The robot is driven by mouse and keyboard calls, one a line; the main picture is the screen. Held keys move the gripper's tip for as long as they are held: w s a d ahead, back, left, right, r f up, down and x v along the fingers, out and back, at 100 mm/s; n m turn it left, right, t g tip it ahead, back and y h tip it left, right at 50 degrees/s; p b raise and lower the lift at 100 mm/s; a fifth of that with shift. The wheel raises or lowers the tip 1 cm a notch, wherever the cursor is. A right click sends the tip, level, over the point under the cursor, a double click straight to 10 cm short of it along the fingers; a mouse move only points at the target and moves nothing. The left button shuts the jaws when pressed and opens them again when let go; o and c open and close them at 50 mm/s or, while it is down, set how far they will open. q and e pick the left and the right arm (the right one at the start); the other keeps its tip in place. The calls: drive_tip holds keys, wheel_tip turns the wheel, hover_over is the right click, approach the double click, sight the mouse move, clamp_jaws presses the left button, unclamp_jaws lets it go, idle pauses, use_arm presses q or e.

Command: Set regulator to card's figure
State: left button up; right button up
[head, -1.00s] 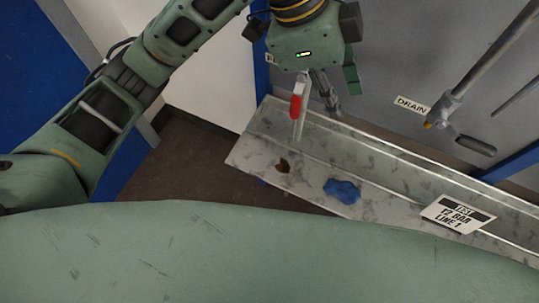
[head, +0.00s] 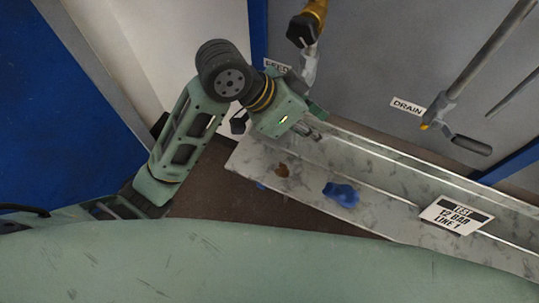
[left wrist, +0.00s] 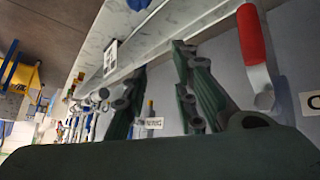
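The card (head: 457,215) reads TEST 12 BAR LINE 1 and lies on the tray-like ledge at the right of the head view. My left gripper (head: 315,131) is over the ledge's left end, apart from the card; in the left wrist view its two dark green fingers (left wrist: 165,92) stand apart with nothing between them. A red-handled lever (left wrist: 250,35) shows beside the fingers there, not held. In the head view a yellow and black fitting (head: 305,28) with a pale grey stem stands above the gripper. I cannot pick out the regulator or its reading. My right gripper is out of view.
A DRAIN label (head: 407,106) sits beside a dark-handled lever (head: 472,145). A partly covered FEED label (head: 277,66) is near the fitting.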

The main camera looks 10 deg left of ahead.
use_arm(q)
drive_tip(key=s+a+f+n+t+y, duration=0.1)
drive_tip(key=a+f+n+t+y, duration=0.1)
drive_tip(key=a+f+n, duration=0.3)
drive_tip(key=shift+s+a+f+n, duration=0.35)
drive_tip(key=shift+a+f, duration=1.5)
drive_tip(key=shift+f, duration=1.8)
drive_tip(key=shift+w, duration=0.15)
